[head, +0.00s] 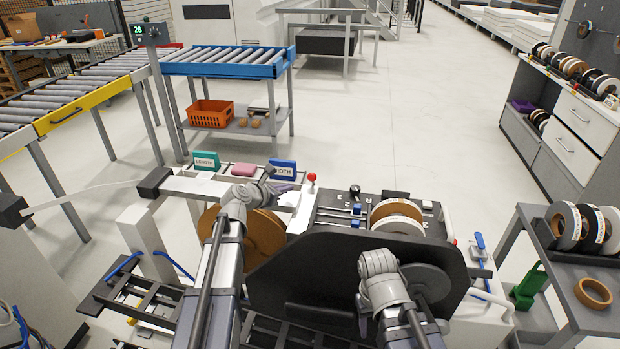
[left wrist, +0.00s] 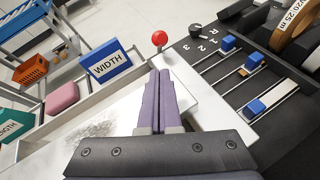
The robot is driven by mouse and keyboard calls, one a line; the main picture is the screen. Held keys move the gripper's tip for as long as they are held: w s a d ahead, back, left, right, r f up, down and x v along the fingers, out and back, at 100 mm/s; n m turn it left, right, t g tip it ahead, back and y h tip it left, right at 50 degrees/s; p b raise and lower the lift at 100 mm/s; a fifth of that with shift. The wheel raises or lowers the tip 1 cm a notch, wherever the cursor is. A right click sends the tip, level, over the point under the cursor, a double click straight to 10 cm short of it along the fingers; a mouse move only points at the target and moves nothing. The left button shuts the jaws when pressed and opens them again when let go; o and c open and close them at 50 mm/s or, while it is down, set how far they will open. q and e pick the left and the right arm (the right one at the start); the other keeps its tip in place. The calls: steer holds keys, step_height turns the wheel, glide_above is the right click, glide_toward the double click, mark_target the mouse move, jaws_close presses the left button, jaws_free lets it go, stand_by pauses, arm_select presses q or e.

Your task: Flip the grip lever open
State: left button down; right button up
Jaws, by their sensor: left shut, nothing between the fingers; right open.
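A lever with a red ball knob (head: 311,178) stands upright at the machine's left corner. I cannot tell for sure that it is the grip lever. The knob also shows in the left wrist view (left wrist: 159,38), just beyond the purple fingers. My left gripper (head: 288,187) is shut and empty, to the left of the knob, apart from it in the head view. Its fingers (left wrist: 160,75) point toward the knob over the white machine surface. My right gripper (head: 392,286) is low in front of the black panel; its fingers are hard to make out.
Blue sliders (left wrist: 254,61) and a numbered black dial (left wrist: 195,30) lie right of the knob. A blue WIDTH block (head: 283,169), pink block (head: 244,169) and green LENGTH block (head: 206,160) sit in a tray at left. A tape roll (head: 397,214) stands on the machine.

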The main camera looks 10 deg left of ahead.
arm_select(q)
steer(key=shift+w, duration=0.15)
steer(key=shift+r, duration=0.1)
steer(key=b+x, duration=0.4)
steer(key=x, duration=0.6)
steer(key=shift+d, duration=0.1)
stand_by(0.3)
